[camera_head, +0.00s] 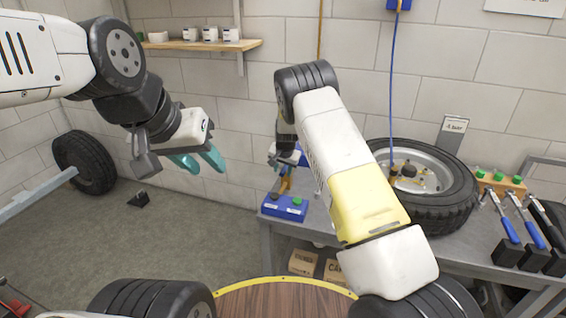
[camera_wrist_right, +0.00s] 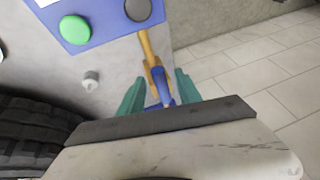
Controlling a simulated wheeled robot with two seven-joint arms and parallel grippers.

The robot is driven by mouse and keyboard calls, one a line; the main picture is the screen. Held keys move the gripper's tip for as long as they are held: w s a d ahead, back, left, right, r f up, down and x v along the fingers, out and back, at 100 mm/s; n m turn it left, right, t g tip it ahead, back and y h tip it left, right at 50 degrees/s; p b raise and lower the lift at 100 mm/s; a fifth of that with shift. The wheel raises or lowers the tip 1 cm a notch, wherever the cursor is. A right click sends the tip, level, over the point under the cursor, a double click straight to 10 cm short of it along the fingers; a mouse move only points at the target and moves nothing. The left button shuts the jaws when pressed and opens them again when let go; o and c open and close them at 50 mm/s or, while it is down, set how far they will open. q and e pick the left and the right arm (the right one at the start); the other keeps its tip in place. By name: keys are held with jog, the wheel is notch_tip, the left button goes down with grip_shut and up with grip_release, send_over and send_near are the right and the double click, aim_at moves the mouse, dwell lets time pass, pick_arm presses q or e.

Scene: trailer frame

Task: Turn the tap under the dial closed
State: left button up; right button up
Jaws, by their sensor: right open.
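In the right wrist view a brass pipe (camera_wrist_right: 149,50) runs down from a blue box (camera_wrist_right: 100,18) to a blue handle (camera_wrist_right: 160,86), which looks like the tap. My right gripper (camera_wrist_right: 158,90) is open, its teal fingers on either side of the handle; I cannot tell if they touch it. I cannot make out the dial. My left gripper (camera_head: 199,161) is open and empty over the floor at left.
A wheel (camera_head: 455,190) lies on the grey bench (camera_head: 460,249), right of my right arm. Blue-handled tools (camera_head: 515,225) stand at the bench's right. Another tyre (camera_head: 85,163) leans at the left wall. A shelf (camera_head: 200,44) holds white cups. Floor at left is mostly clear.

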jog(key=shift+f, duration=0.1)
grip_shut()
dwell(1.4)
